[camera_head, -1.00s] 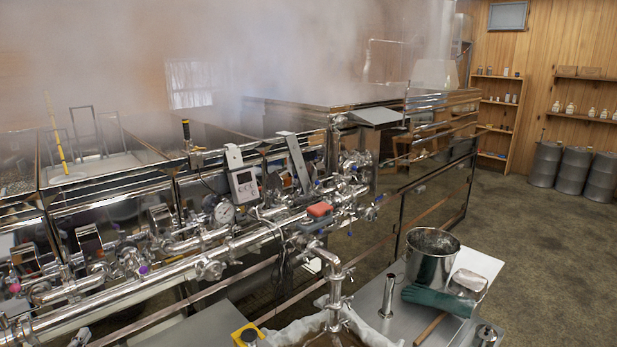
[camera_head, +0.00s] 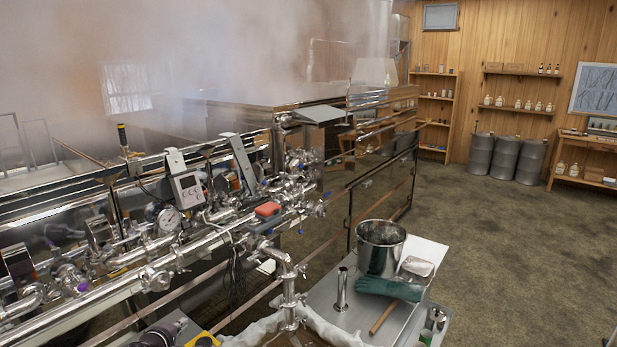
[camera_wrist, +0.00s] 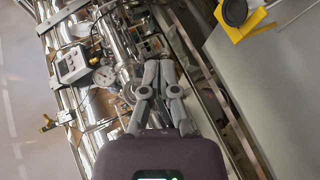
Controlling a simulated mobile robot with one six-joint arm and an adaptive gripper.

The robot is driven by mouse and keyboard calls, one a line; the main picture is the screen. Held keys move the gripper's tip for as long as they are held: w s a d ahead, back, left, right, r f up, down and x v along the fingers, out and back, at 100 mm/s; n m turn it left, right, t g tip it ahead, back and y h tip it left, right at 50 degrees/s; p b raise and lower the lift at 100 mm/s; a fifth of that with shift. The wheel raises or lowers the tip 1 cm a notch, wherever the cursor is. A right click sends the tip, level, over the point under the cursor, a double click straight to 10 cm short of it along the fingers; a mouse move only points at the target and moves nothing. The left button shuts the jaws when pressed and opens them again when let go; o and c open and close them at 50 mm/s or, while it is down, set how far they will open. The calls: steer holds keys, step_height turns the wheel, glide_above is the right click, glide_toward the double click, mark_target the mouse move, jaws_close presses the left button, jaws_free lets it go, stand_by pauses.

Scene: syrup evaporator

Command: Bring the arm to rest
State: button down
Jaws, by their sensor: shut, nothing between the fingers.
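My gripper (camera_wrist: 158,72) shows in the wrist view with its two grey fingers together and nothing between them. It points toward the steel pipework (camera_wrist: 128,50) of the evaporator, and I cannot tell the exact gap. In the head view only a dark, rounded piece, which looks like part of my arm, shows at the bottom edge left of centre. The fingers cannot be made out there.
Steel pipes with a gauge (camera_head: 169,217) and a white display (camera_head: 188,188) run along the evaporator. A steel pot (camera_head: 380,248) and green glove (camera_head: 388,288) sit on a metal table (camera_head: 330,312). A yellow-based fixture (camera_wrist: 240,15) is at the wrist view's upper right. Open floor lies right.

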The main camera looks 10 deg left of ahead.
steer(key=w+d+f+m+g+h, duration=0.1)
steer(key=w+d+f+m+g, duration=0.15)
steer(key=d, duration=0.85)
steer(key=w+d+f+m+g+h, duration=0.2)
steer(key=w+d+f+m, duration=0.15)
steer(key=d, duration=0.75)
steer(key=w+d+f+m+g+h, duration=0.1)
steer(key=w+d+f+m+g, duration=0.2)
steer(key=d, duration=0.8)
steer(key=s+d+f+m+g+y+b, duration=0.1)
steer(key=s+d+f+m+g, duration=0.1)
steer(key=d, duration=1.1)
steer(key=s+d+f+m+g+y, duration=0.1)
steer(key=s+d+m, duration=0.4)
steer(key=d, duration=0.8)
steer(key=m+g+y, duration=0.1)
steer(key=g, duration=0.1)
steer(key=shift+s+d+f+m+g+b, duration=0.15)
steer(key=shift+s+f+m+g+b, duration=0.15)
steer(key=shift+f+g+b, duration=0.1)
